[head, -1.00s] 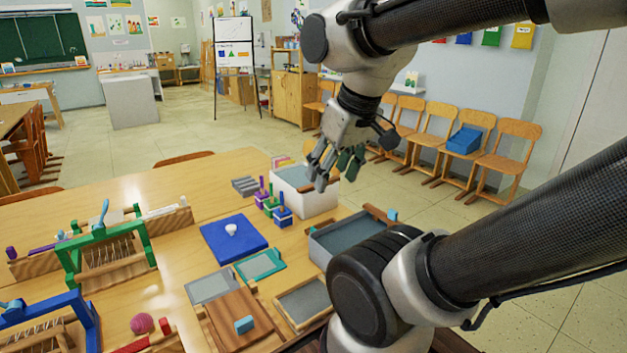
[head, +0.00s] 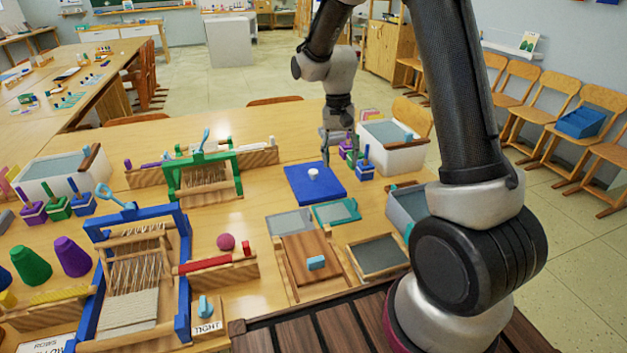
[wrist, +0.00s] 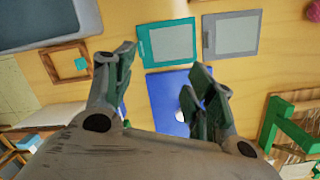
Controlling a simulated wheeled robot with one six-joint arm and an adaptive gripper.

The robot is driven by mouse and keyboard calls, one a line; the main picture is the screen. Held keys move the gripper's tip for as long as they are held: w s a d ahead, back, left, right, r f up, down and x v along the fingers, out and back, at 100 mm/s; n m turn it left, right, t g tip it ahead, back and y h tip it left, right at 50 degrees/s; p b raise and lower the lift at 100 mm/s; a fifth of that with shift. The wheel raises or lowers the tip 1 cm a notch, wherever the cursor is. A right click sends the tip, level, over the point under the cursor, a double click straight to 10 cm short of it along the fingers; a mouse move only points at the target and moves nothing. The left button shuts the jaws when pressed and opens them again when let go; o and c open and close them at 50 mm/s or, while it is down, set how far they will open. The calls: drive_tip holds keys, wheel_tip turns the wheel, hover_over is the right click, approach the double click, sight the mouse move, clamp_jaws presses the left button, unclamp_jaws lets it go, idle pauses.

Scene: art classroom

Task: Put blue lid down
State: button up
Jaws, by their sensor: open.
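The blue lid (head: 304,190) is a flat blue square with a white knob (head: 313,174). It lies flat on the wooden table in the head view. It also shows in the wrist view (wrist: 165,88), partly hidden behind my gripper's fingers. My gripper (head: 339,157) points down near the lid's far right edge in the head view. In the wrist view my gripper (wrist: 166,62) has its fingers spread, with nothing held between them. The knob is partly covered by the right finger there.
A white bin (head: 400,157) and small colored peg blocks (head: 366,172) stand right of the lid. A teal frame (head: 337,212) and a grey frame (head: 290,222) lie in front. A green loom (head: 204,178) stands to the left.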

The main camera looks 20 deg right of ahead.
sight(313, 171)
drive_tip(key=w+f+m, duration=0.2)
drive_tip(key=w, duration=0.1)
drive_tip(key=w+a+f+m, duration=0.1)
drive_tip(key=w+f, duration=0.2)
drive_tip(key=w+a+f+m, duration=0.1)
drive_tip(key=w+f+m, duration=0.1)
drive_tip(key=f, duration=0.1)
drive_tip(key=shift+w+m, duration=0.3)
drive_tip(key=shift+w, duration=0.1)
drive_tip(key=w+m, duration=0.1)
drive_tip(key=w+r+m+t, duration=0.1)
drive_tip(key=w+m, duration=0.1)
drive_tip(key=w+m+t, duration=0.1)
drive_tip(key=w+m, duration=0.1)
drive_tip(key=shift+w+a+r, duration=0.25)
drive_tip(key=shift+a+r, duration=0.1)
drive_tip(key=shift+a, duration=0.05)
drive_tip(key=shift+w+f+m, duration=0.1)
drive_tip(key=shift+m, duration=1)
drive_tip(key=shift+f, duration=0.3)
wheel_tip(313, 171, down, 7)
drive_tip(key=shift+f, duration=0.1)
clamp_jaws()
